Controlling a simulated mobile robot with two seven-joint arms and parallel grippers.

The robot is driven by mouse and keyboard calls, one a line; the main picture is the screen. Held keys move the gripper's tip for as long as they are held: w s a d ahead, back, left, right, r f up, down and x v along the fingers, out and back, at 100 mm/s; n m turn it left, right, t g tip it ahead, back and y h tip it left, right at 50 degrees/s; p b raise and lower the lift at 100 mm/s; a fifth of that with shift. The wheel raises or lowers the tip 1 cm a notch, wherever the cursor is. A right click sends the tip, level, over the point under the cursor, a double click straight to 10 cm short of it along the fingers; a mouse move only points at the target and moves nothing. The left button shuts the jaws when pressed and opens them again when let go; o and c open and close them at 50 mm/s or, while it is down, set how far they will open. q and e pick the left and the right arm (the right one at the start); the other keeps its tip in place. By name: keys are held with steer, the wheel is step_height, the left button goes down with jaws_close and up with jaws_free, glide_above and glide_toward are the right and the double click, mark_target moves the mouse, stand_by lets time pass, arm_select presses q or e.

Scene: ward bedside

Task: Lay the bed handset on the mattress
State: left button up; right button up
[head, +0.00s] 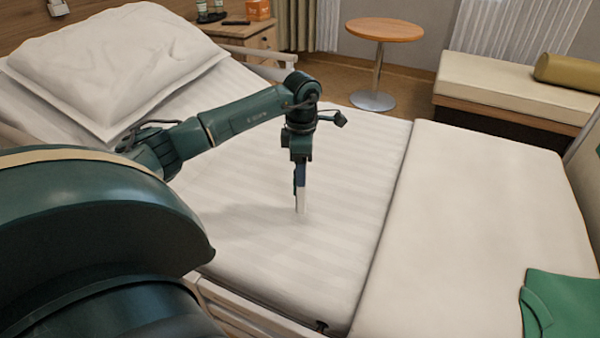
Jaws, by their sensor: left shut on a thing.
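My left gripper (300,181) points straight down over the middle of the mattress (255,245). It is shut on the bed handset (302,200), a narrow, pale, upright piece with a dark blue part near the jaws. The handset's lower end is at or just above the striped sheet; I cannot tell whether it touches. The jaws hide much of its upper part. My right gripper is not in view.
A pillow (120,60) lies at the bed's head. A folded cover (480,220) spreads over the right part, with a green cloth (562,305) at its corner. Bare sheet surrounds the gripper. A bedside cabinet (245,40), round table (385,30) and bench (515,90) stand beyond.

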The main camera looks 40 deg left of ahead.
mark_target(301, 192)
arm_select(q)
step_height(301, 192, down, 3)
steer(key=shift+f, duration=0.15)
steer(key=shift+f+b, duration=0.2)
steer(key=shift+b, duration=0.15)
steer(key=o, duration=1.4)
